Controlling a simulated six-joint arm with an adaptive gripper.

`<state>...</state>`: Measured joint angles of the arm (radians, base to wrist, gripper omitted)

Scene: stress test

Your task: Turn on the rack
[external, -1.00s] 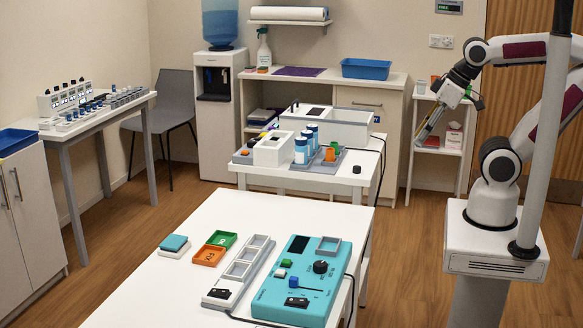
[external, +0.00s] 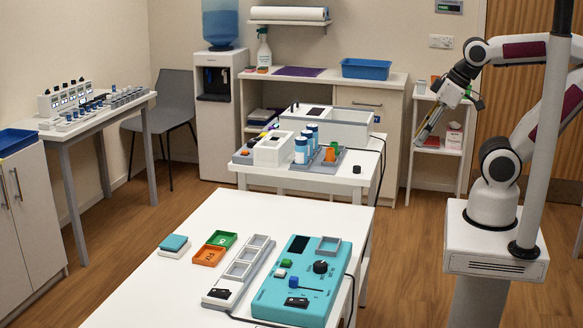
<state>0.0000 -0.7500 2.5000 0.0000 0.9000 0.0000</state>
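A long grey-white rack (external: 241,266) with several square slots lies on the front white table. A black rocker switch (external: 219,293) sits at its near end; I cannot tell its position at this size. My gripper (external: 424,135) hangs at the right, in the air, well away from the rack and to the right of the middle table. Its fingers point down and to the left. The fingers are too small to tell whether they are open or shut, and I see no object clearly held.
A teal device (external: 262,302) with a knob, slider and its own black switch lies right of the rack. Green (external: 222,239) and orange (external: 208,256) trays and a teal-topped block (external: 174,243) lie left. A middle table (external: 342,182) holds vials and boxes. A grey pole (external: 545,120) stands before my arm.

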